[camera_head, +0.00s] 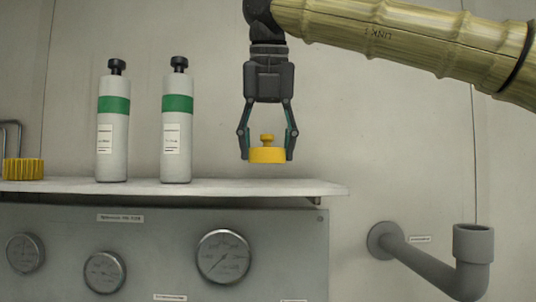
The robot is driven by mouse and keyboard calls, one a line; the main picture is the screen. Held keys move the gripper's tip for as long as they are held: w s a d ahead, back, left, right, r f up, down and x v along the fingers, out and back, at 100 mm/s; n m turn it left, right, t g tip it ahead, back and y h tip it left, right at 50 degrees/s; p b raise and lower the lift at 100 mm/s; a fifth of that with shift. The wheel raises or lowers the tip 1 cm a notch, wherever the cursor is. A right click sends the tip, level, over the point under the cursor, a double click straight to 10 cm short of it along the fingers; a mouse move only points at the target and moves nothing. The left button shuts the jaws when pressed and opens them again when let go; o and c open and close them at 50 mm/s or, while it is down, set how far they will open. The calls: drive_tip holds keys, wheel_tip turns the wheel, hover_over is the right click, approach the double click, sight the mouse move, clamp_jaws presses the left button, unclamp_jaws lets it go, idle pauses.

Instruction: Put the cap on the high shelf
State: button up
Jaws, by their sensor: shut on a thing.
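The yellow cap (267,155) has a wide round base and a small knob on top. My gripper (267,152) points down and is shut on the cap, with one finger at each side of it. The cap hangs upright in the picture above the right part of the white shelf (250,187). A narrow strip of wall shows between the cap's bottom and the shelf, so they look apart. How far the cap is in depth from the shelf is hard to tell.
Two grey cylinders with green bands, one left (113,125) and one right (176,125), stand on the shelf left of my gripper. A yellow ribbed piece (22,169) sits at the far left. Below is a gauge panel (160,250). A grey pipe (430,265) juts out at lower right.

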sight(269, 183)
drive_tip(key=shift+d+f+p, duration=0.25)
drive_tip(key=shift+f+p, duration=0.5)
drive_tip(key=shift+f, duration=0.5)
drive_tip(key=shift+a+f, duration=0.1)
drive_tip(key=shift+f, duration=0.35)
drive_tip(key=shift+s, duration=0.1)
drive_tip(key=shift+f, duration=0.15)
drive_tip(key=o, duration=0.9)
drive_tip(key=b+v, duration=0.4)
drive_tip(key=v, duration=0.8)
